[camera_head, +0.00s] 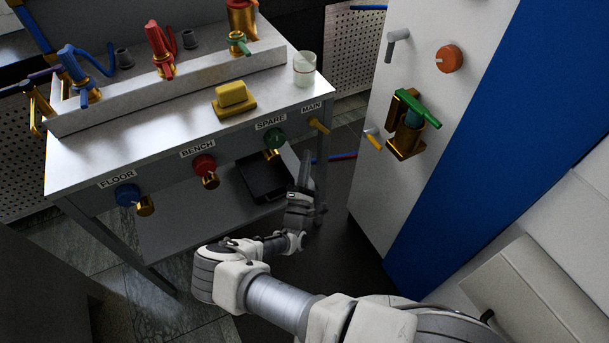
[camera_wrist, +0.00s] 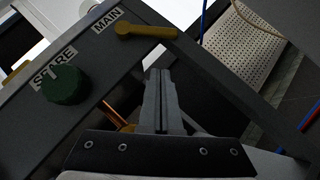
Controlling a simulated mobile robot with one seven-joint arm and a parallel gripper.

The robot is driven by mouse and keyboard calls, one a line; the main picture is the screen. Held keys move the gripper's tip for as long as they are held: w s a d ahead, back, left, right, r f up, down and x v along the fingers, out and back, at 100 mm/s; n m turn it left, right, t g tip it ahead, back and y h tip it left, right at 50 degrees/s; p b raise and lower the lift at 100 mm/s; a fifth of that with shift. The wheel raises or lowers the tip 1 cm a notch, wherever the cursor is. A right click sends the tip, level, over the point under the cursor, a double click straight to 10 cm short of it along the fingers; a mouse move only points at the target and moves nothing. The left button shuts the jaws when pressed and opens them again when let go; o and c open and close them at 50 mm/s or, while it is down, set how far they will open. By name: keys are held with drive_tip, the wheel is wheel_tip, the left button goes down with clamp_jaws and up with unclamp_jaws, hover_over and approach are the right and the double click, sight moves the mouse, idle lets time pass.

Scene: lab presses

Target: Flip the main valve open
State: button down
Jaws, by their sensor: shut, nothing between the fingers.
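The main valve is a yellow lever (camera_head: 319,126) on the bench's front panel, under the MAIN label at the right end. In the wrist view the yellow lever (camera_wrist: 147,31) lies roughly level, its round hub at the left and its arm pointing right. My gripper (camera_head: 306,160) is below the lever in the head view, apart from it. In the wrist view my gripper (camera_wrist: 160,75) has its two fingers together with nothing between them, the tips a short way below the lever.
A green SPARE knob (camera_wrist: 65,85) sits left of the lever; red BENCH (camera_head: 204,165) and blue FLOOR (camera_head: 127,194) knobs are farther left. A glass beaker (camera_head: 304,69) and yellow block (camera_head: 233,96) stand on the bench top. A white cabinet (camera_head: 400,80) with a green-handled fitting stands right.

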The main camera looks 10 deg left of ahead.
sight(323, 132)
drive_tip(key=shift+w+d+r+p, duration=0.3)
drive_tip(key=shift+w+d+r, duration=0.45)
drive_tip(key=shift+w+r, duration=0.2)
drive_tip(key=shift+w+d+r+p, duration=0.3)
drive_tip(key=shift+w+d+r, duration=0.45)
drive_tip(key=shift+w, duration=0.2)
drive_tip(key=shift+w+d+r+p, duration=0.25)
drive_tip(key=shift+d+p, duration=0.1)
drive_tip(key=shift+p, duration=0.35)
drive_tip(key=shift+f, duration=0.15)
